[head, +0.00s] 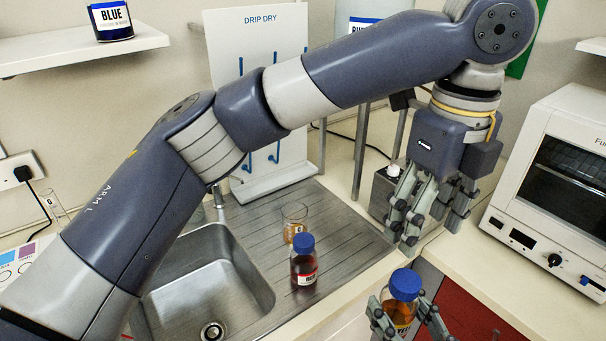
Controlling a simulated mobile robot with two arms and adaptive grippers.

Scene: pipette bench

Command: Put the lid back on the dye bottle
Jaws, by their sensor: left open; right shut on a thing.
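A bottle with amber contents (402,314) is in my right gripper (405,325) at the bottom of the head view, its fingers shut around the sides. A blue lid (404,284) sits on top of this bottle; I cannot tell whether it is tight. The pictures do not settle which is the dye bottle.
A small glass beaker with orange liquid (294,224) stands behind the drainboard bottle. The sink (200,285) is left of it. A drip-dry board (250,60) stands behind. A white oven (560,190) is at the right. A blue jar (112,25) sits on the shelf.

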